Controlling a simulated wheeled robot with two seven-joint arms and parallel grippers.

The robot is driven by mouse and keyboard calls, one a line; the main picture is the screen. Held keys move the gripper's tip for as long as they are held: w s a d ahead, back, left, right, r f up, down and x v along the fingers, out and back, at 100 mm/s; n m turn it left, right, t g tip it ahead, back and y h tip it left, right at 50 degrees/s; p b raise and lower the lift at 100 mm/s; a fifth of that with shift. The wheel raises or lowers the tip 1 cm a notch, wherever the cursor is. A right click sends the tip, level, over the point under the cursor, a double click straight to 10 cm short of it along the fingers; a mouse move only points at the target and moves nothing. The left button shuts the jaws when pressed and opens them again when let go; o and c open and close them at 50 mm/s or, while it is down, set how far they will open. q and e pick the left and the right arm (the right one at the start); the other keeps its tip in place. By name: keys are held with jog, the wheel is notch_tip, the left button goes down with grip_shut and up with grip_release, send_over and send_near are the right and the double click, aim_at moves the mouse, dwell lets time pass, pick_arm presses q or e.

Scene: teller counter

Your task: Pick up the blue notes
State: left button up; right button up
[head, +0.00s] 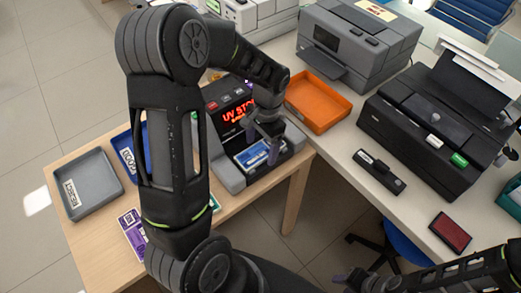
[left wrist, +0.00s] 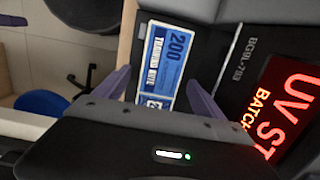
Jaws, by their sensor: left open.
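The blue notes (head: 252,157) lie in the front tray of the grey counting machine (head: 229,178), under its red display. In the left wrist view, the top blue note (left wrist: 161,55) shows "200" and "TRAINING NOTE". My left gripper (head: 266,134) is open just above the notes. In the left wrist view, the fingers of my left gripper (left wrist: 160,77) stand apart, one on each side of the notes, and hold nothing. The near end of the notes is partly hidden by the gripper body. My right gripper (head: 364,281) is low at the bottom edge, away from the notes; its jaws are unclear.
The display (head: 243,112) reads "UV STOP". A grey reject tray (head: 88,185), a blue tray (head: 126,151) and purple notes (head: 133,232) are on the wooden table. An orange tray (head: 317,101), a printer (head: 357,45) and a black device (head: 380,172) stand on the right counter.

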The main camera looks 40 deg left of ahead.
pick_arm(q)
jog(key=shift+c, duration=0.4)
jog(key=c, duration=1.4)
